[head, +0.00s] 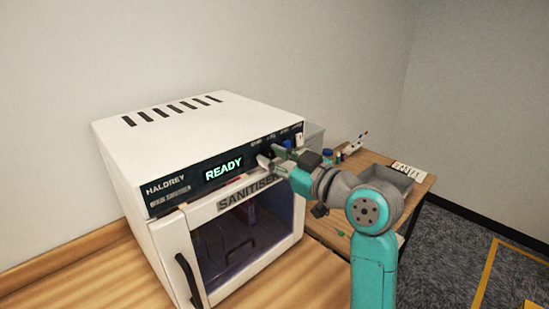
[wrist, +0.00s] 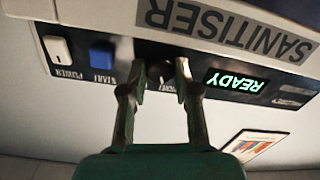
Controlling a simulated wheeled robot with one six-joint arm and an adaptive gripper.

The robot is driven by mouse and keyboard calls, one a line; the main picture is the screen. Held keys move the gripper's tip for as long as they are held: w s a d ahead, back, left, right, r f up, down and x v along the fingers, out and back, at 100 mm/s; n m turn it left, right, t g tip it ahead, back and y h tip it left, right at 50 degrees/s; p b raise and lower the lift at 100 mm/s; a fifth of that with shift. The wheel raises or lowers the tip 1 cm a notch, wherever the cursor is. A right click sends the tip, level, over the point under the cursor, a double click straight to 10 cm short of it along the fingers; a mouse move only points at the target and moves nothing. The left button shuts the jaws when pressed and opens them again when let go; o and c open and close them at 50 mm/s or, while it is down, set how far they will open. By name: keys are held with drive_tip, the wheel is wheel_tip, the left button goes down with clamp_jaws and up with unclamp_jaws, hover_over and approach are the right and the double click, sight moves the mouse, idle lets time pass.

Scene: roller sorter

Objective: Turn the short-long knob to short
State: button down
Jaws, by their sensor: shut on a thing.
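The white sanitiser (head: 190,128) stands on a wooden counter, with a dark control panel and a lit READY display (head: 224,169). The wrist view shows the panel upside down, with its display (wrist: 236,82) right of my gripper. My gripper (wrist: 160,72) is at the panel, its two fingers closed around a dark knob (wrist: 160,54) between the blue button and the display. The knob blends into the panel, and its pointer and most of its lettering cannot be made out. In the head view my gripper (head: 273,156) hides the knob.
A blue START button (wrist: 102,54) and a white POWER switch (wrist: 58,49) sit close beside my gripper. The glass door with its black handle (head: 190,281) is below the panel. A wooden side table with a grey tray (head: 397,184) stands at right.

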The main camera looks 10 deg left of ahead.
drive_tip(key=shift+n, duration=0.5)
drive_tip(key=c, duration=1.1)
unclamp_jaws()
drive_tip(key=shift+c, duration=0.2)
drive_tip(key=v, duration=1.2)
